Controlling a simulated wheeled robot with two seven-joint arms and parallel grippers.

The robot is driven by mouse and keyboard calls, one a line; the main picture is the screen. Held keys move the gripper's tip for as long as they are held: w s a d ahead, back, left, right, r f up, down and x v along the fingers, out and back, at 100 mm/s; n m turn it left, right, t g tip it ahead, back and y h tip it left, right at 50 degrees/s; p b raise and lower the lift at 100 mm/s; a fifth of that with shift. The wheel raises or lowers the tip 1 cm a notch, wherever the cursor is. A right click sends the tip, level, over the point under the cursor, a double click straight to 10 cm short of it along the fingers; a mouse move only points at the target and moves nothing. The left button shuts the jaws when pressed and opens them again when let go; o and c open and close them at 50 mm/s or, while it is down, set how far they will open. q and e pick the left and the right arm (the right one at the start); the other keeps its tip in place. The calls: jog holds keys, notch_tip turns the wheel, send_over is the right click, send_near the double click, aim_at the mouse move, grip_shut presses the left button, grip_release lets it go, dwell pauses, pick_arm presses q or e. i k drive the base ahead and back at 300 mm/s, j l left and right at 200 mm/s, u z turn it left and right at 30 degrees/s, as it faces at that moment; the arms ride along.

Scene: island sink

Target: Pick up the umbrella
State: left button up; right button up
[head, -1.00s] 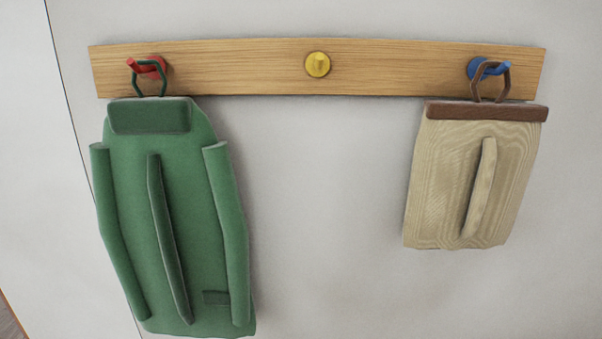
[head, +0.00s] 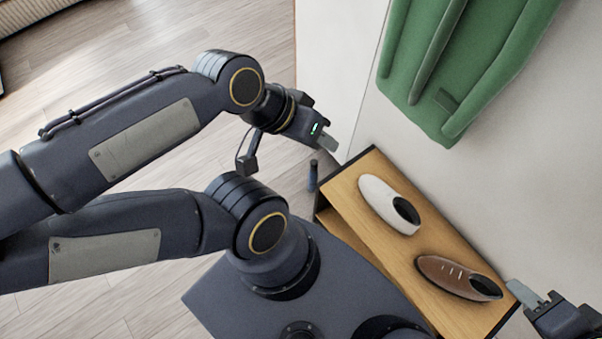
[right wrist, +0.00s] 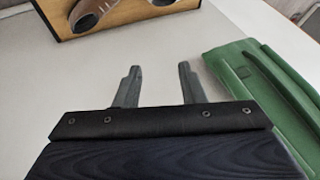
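No umbrella can be made out for sure. A small dark upright cylinder (head: 313,176) stands by the left end of the shoe bench in the head view; it may be a handle, but most of it is hidden. My left gripper (head: 328,144) is above and beside that cylinder, apart from it. It is seen side-on, so its opening is unclear. My right gripper (head: 520,293) is at the lower right edge of the head view. In the right wrist view its two fingers (right wrist: 160,85) are apart with nothing between them.
A wooden shoe bench (head: 357,215) holds a white shoe (head: 390,204) and a brown shoe (head: 450,276) against the wall. A green coat (head: 455,60) hangs above; it also shows in the right wrist view (right wrist: 265,95). Wood floor (head: 150,55) is open at the left.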

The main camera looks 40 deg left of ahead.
aim_at(314, 171)
jog(key=u, duration=1.3)
jog(key=i+j+z, duration=0.1)
jog(key=j, duration=0.2)
jog(key=i+j+z, duration=0.1)
jog(key=i+j, duration=0.15)
jog(key=i+j+z, duration=0.1)
jog(key=j, duration=0.35)
jog(key=i+j+z, duration=0.1)
jog(key=j, duration=0.25)
jog(key=i+j+z, duration=0.1)
jog(key=j, duration=0.25)
jog(key=i+j+z, duration=0.1)
jog(key=j, duration=0.25)
jog(key=i, duration=0.1)
